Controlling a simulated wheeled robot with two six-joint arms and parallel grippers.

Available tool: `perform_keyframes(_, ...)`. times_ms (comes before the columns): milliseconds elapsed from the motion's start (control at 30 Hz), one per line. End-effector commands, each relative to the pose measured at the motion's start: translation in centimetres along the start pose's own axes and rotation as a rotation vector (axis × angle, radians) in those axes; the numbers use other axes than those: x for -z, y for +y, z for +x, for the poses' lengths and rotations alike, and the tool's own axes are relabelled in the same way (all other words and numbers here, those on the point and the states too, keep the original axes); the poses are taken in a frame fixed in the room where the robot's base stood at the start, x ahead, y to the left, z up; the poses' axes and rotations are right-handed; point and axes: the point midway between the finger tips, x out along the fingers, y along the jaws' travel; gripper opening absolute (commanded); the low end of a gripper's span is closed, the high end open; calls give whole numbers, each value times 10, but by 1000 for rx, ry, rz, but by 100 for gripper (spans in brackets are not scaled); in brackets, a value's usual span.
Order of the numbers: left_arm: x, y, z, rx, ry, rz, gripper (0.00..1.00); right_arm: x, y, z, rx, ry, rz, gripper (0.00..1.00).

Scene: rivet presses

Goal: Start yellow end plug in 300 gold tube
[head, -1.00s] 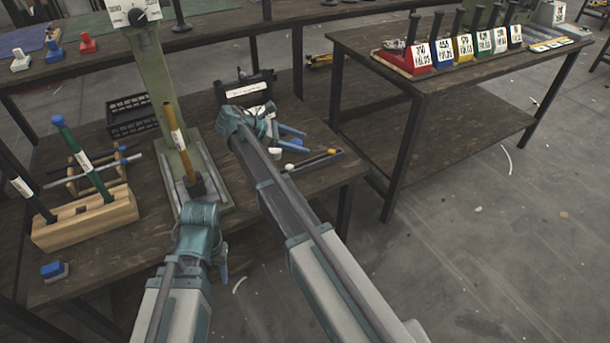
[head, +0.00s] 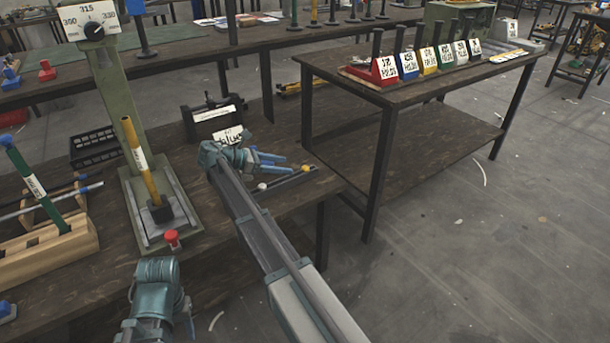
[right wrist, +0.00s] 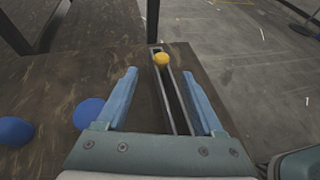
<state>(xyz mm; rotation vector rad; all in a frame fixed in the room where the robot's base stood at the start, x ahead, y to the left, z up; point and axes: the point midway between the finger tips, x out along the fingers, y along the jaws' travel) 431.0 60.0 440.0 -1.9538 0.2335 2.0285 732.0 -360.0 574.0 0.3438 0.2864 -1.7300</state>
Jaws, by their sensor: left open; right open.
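The gold tube (head: 135,155), with a white label, stands in a black socket on the green press (head: 125,190) in the head view. Its upper end is free. The yellow end plug (head: 305,168) lies at the far end of a narrow channel on the bench; it also shows in the right wrist view (right wrist: 161,58). My right gripper (head: 280,160) is open and empty. In the right wrist view its fingers (right wrist: 160,72) straddle the channel, with the plug just beyond the fingertips. My left gripper (head: 180,318) is open, low in front of the press; its fingers are mostly hidden.
A wooden rack (head: 50,245) with a green tube stands left of the press. A red knob (head: 172,238) is at the press's front. Blue round pieces (right wrist: 88,112) lie left of my right fingers. A side table (head: 400,95) holds coloured labelled bins. A black crate (head: 92,146) stands behind.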

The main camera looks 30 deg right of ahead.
Motion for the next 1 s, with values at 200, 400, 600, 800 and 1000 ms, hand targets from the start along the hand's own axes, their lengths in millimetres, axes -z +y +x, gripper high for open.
perform_keyframes(200, 0, 0, 4, 0, 0, -1, 50, 0, 0, 11, 0, 0, 0, 69)
perform_keyframes(400, 0, 0, 6, 0, 0, -2, 50, 0, -1, 16, 1, 0, 1, 69)
perform_keyframes(600, 1, 1, 14, 0, 0, -3, 50, -2, -3, 41, 2, 0, 1, 69)
perform_keyframes(800, 1, 2, 21, 0, 0, -6, 50, -3, -2, 63, 0, 0, 0, 69)
perform_keyframes(1000, 1, 2, 20, 0, 0, -6, 50, -4, -2, 62, -1, 0, 0, 67)
